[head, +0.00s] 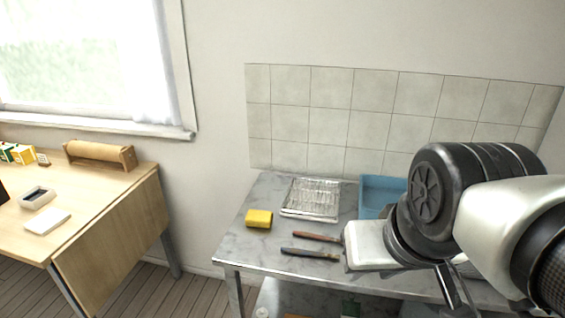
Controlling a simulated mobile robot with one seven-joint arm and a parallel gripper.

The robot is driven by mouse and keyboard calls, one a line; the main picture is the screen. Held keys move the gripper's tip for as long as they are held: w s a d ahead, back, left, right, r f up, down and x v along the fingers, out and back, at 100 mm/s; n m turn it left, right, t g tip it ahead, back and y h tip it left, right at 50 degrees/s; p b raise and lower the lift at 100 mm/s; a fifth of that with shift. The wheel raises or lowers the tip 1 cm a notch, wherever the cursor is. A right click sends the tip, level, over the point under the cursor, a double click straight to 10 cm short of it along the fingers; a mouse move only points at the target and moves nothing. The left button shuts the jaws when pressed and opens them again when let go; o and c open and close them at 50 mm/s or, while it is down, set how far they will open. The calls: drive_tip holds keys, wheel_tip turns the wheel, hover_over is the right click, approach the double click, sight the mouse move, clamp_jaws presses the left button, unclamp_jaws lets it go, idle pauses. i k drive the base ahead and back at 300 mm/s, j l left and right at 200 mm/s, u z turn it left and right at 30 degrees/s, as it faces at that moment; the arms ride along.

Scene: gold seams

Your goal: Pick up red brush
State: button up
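A slim tool with a reddish-brown handle (316,237), which looks like the red brush, lies flat on the grey marble-topped table (256,262). Its right end reaches the edge of my white wrist part in the picture, so I cannot tell whether more of it is hidden. A similar tool with a dark blue-black handle (309,253) lies just in front of it, nearly parallel. My gripper (456,290) hangs at the right, under my arm, apart from both tools. Its fingers show only in part, and I cannot tell how far apart they are.
A tiled wall (330,118) backs the table. A wooden desk (115,190) stands left, across a gap. My arm hides the table's right side.

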sight(306, 234)
drive_tip(key=j+z, duration=0.2)
drive_tip(key=j, duration=0.2)
drive_tip(key=i+j+z, duration=0.25)
drive_tip(key=k+j+z, duration=0.1)
drive_tip(key=k+j, duration=0.15)
drive_tip(key=k+j+z, duration=0.15)
drive_tip(key=j, duration=0.15)
drive_tip(key=j+z, duration=0.2)
drive_tip(key=k+j+z, duration=0.15)
drive_tip(key=j, duration=0.2)
drive_tip(key=k+j, duration=0.05)
